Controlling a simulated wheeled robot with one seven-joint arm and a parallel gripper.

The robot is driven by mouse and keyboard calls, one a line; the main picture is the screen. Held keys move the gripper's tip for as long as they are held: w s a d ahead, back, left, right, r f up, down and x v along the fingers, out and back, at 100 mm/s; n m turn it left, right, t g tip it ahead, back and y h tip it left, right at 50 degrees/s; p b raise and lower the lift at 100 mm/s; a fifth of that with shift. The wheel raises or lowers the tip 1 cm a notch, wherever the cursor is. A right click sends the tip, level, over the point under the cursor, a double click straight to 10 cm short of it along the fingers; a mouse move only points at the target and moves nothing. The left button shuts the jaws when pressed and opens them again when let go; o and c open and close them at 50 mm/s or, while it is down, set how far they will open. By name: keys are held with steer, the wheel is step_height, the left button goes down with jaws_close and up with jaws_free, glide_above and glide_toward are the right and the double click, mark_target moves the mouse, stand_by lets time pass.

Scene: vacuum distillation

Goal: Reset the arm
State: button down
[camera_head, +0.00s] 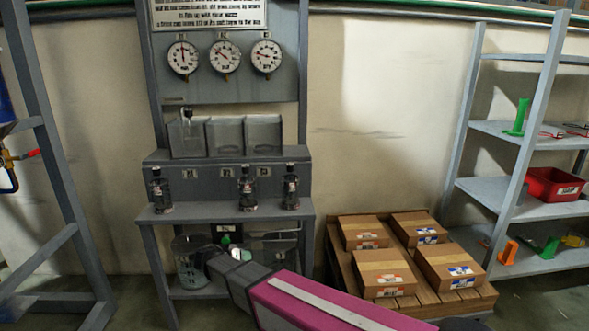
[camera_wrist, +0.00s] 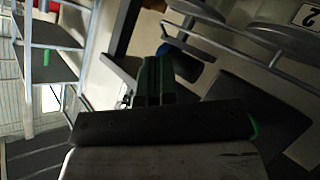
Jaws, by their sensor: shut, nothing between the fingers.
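My arm reaches in from the bottom of the head view, and its dark end lies low in front of the grey distillation bench (camera_head: 228,157). The fingers are hidden in that view. In the wrist view my gripper (camera_wrist: 153,100) shows as two dark green fingers side by side, closed together with nothing between them. Blurred surfaces and rails lie beyond the fingertips, and no object touches them.
Bottles (camera_head: 247,190) stand on the bench shelf below clear tanks (camera_head: 225,135) and several gauges (camera_head: 225,57). A pallet (camera_head: 450,300) with cardboard boxes (camera_head: 383,273) stands to the right. A shelf rack (camera_head: 515,150) holds a red bin (camera_head: 556,185). A metal frame (camera_head: 55,180) stands left.

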steer(key=s+d+g+y, duration=0.3)
steer(key=d, duration=1)
steer(key=s+d+f+n+g+y, duration=0.1)
steer(key=s+d+g+y, duration=0.2)
steer(key=d, duration=1.1)
steer(key=s+d+f+g+y, duration=0.1)
steer(key=s+d+g+y, duration=0.2)
steer(key=d, duration=1)
steer(key=shift+s+d+f+n, duration=0.2)
steer(key=shift+d+n, duration=0.1)
